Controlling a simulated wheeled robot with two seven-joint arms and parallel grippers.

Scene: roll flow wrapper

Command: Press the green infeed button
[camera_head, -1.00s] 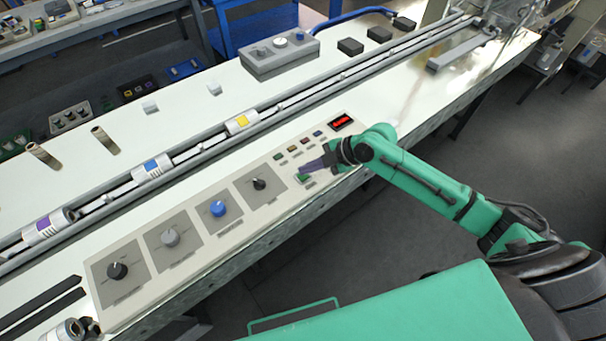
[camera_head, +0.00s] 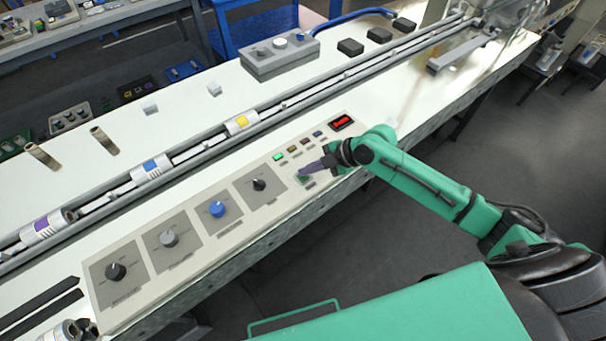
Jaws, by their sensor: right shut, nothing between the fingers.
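The green infeed button (camera_head: 303,179) is at the right end of the long control panel (camera_head: 190,268), below a row of small lamps. My right gripper (camera_head: 302,173) is shut and empty. A small green lamp (camera_head: 278,157) at the left of the row is brightly lit. A red display (camera_head: 342,122) glows at the panel's right end. My left gripper is not in view.
Knobs, including a blue knob (camera_head: 217,209), stand on the panel left of my right gripper. Behind it runs a conveyor channel (camera_head: 200,150) carrying several wrapped rolls. A grey control box (camera_head: 279,54) stands farther back.

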